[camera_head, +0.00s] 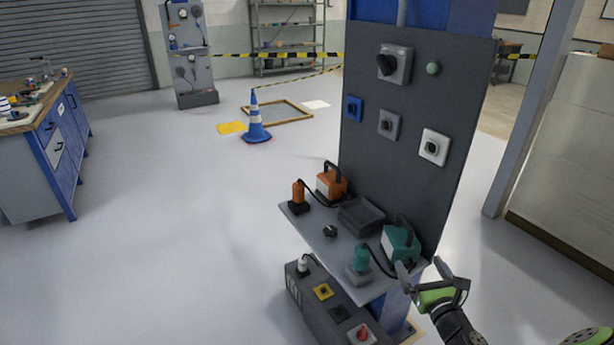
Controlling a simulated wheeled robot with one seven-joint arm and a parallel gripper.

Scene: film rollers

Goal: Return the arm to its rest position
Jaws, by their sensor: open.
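My gripper (432,275) is at the lower right of the head view, with green and dark parts and grey fingers. A further green part of my arm shows in the bottom right corner.
A dark panel (405,185) with switches stands behind the shelf. A low dark box (312,302) with buttons is below. A post (535,105) stands right. Open floor lies left, before a blue workbench (58,150) and cone (255,120).

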